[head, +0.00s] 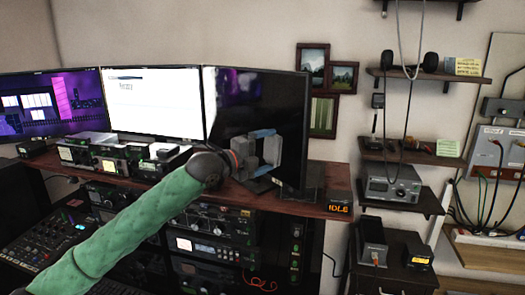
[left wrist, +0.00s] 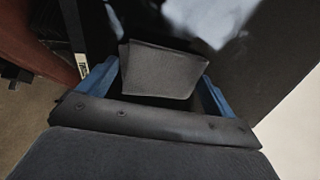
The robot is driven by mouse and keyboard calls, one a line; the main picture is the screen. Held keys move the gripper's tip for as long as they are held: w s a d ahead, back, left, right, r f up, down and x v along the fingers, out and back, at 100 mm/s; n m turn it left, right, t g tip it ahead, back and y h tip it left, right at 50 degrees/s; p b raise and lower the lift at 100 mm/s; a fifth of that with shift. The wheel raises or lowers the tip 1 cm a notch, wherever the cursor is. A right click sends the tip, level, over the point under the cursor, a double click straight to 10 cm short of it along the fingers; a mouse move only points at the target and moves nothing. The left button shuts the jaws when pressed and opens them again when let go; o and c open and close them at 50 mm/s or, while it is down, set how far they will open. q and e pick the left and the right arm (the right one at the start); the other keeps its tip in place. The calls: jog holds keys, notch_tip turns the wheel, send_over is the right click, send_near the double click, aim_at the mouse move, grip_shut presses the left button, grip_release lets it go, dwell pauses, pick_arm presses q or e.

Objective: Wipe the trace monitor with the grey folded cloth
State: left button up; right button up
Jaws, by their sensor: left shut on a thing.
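My left gripper (head: 262,152) is in front of the dark right-hand monitor (head: 285,105), near the lower part of its screen. Its blue fingers are shut on the grey folded cloth (left wrist: 160,72), which shows between the fingertips in the left wrist view. The cloth lies against or very close to the dark screen; I cannot tell if it touches. The screen has purple and whitish patches at its upper left. No label shows which screen is the trace monitor. My right gripper is not in view.
A white-screened monitor (head: 150,100) and a purple-screened monitor (head: 45,105) stand to the left. The wooden shelf (head: 330,190) carries radio units and a small orange-lit display (head: 340,208). Rack equipment fills the space below. Wall shelves with headphones and a grey instrument (head: 393,187) are at right.

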pick_arm(q)
jog(key=shift+s+d, duration=0.8)
jog(key=shift+s, duration=0.3)
jog(key=shift+r, duration=0.1)
jog(key=w+a+p, duration=0.1)
jog(key=w+a, duration=0.3)
jog(key=w, duration=0.2)
jog(key=shift+a, duration=0.35)
jog(key=shift+p+v, duration=0.5)
jog(key=shift+v, duration=2.45)
